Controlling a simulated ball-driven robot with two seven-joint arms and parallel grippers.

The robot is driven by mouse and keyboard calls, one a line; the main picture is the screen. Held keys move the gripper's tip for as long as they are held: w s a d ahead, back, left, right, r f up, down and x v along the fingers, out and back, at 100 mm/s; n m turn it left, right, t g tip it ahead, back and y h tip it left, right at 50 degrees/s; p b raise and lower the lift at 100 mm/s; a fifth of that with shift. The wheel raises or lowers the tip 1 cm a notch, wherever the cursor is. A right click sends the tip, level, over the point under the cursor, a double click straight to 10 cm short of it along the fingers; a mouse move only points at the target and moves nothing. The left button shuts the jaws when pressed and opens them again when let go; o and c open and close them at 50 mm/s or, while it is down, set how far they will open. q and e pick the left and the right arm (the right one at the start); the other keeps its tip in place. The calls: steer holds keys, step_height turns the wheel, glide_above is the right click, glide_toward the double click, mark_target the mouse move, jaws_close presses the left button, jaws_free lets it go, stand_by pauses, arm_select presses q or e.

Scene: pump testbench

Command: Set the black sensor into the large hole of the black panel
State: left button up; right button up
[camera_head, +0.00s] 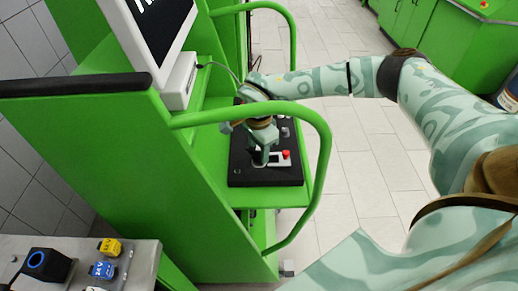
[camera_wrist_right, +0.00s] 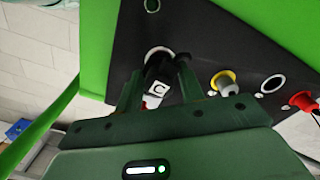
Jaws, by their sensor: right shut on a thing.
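The black panel (camera_head: 264,178) lies on the green bench's shelf, and its dark face fills much of the right wrist view (camera_wrist_right: 200,45). My right gripper (camera_head: 261,158) is over it, pointing down. In the right wrist view its fingers (camera_wrist_right: 158,82) are shut on the black sensor (camera_wrist_right: 158,72), which has a white label with a letter C. The sensor's far end is at the white-ringed large hole (camera_wrist_right: 150,52) and overlaps it. I cannot tell how deep it sits. In the head view the gripper hides the sensor. My left gripper is out of view.
A yellow-ringed plug (camera_wrist_right: 224,83), an empty white-ringed hole (camera_wrist_right: 272,84) and a red plug (camera_wrist_right: 303,100) sit right of the sensor. A green rail (camera_head: 322,165) curves beside the panel. A grey table (camera_head: 140,262) with yellow and blue connectors stands lower left.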

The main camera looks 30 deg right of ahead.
steer(key=shift+r+p, duration=0.15)
steer(key=shift+p, duration=0.4)
stand_by(1.1)
steer(key=shift+f+b, duration=0.4)
steer(key=shift+f, duration=0.4)
stand_by(0.4)
steer(key=shift+r, duration=0.1)
steer(key=shift+r+p, duration=0.7)
steer(key=shift+p, duration=0.1)
steer(key=o, duration=1.3)
steer(key=shift+r+p, duration=3.65)
steer(key=shift+r, duration=0.3)
